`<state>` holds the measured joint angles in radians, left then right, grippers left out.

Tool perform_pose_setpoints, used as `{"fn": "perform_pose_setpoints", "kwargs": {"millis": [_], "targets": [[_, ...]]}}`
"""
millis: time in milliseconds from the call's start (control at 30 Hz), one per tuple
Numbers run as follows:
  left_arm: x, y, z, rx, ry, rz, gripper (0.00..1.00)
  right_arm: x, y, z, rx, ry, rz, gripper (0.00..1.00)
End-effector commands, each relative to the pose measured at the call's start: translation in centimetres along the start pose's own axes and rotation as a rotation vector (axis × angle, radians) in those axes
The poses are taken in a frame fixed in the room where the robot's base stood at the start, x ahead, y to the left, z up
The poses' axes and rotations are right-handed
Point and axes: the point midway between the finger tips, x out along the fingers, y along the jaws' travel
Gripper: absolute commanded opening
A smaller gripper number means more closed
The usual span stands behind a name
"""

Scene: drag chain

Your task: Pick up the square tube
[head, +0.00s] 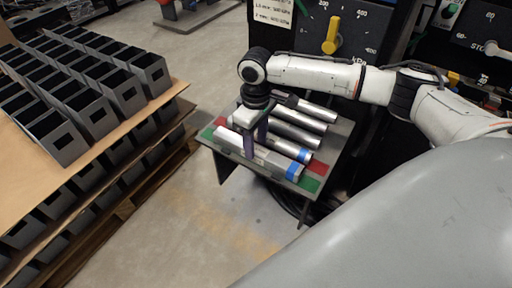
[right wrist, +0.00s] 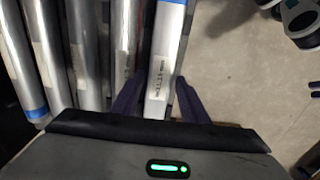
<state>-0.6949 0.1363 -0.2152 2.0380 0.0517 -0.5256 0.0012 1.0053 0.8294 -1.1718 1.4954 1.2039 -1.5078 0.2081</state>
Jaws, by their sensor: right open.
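The square tube (head: 272,164) is a silver, flat-faced bar with a blue band near its end. It lies along the front edge of a small table. It also shows in the right wrist view (right wrist: 166,50), with a paper label on its upper face. My right gripper (head: 256,140) points down over this tube with its purple fingers apart. In the right wrist view, the right gripper (right wrist: 158,88) has one finger on each side of the tube. Whether the fingers touch it cannot be told. My left gripper is not in view.
Several other silver tubes (head: 291,132) lie side by side behind it on the small table (head: 336,140), close to one finger. A pallet (head: 108,135) with many dark open boxes stands at the left. Machine panels with a yellow knob (head: 331,36) stand behind.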

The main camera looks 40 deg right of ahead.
Motion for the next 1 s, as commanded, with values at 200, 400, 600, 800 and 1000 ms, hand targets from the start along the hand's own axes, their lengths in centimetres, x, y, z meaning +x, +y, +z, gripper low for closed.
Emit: {"fn": "perform_pose_setpoints", "kwargs": {"millis": [200,400,600,800,1000], "targets": [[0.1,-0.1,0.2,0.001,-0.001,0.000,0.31,1.1,0.0,0.1,0.001,0.000,0.001,0.41],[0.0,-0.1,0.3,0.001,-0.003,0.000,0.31,1.1,0.0,0.1,0.000,0.000,0.001,0.30],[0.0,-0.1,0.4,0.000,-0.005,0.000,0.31,1.1,0.0,0.1,0.000,0.000,0.001,0.00],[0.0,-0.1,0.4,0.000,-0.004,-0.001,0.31,0.9,0.0,0.0,0.001,0.003,0.001,0.00],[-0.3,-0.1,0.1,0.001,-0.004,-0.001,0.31,-0.7,0.0,-0.1,0.000,0.006,0.000,0.00]]}}
